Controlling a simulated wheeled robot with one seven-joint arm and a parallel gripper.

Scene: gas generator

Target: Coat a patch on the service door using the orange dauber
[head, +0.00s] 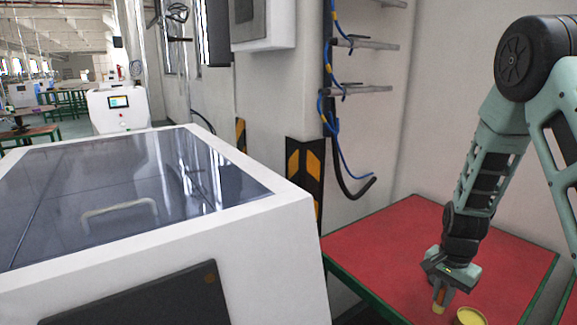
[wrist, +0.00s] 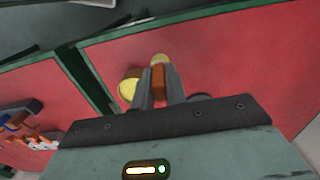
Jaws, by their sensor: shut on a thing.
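My gripper (head: 441,285) is at the right of the head view, low over the red table, pointing down. It is shut on the orange dauber (head: 440,298), whose pale yellowish tip points down toward the tabletop. In the wrist view the dauber (wrist: 158,78) sits between the two fingers. A round pot with yellow contents (head: 470,317) stands beside the dauber; it also shows left of the fingers in the wrist view (wrist: 127,90). A dark panel (head: 150,303) on the white machine's front may be the service door; its lower part is cut off by the frame.
The white machine (head: 285,215) with a glossy dark top fills the left. The red table (head: 375,240) has a green frame and free room left of my gripper. Blue hoses (head: 335,125) hang on the wall behind. Several small blue and orange items (wrist: 25,125) show in the wrist view.

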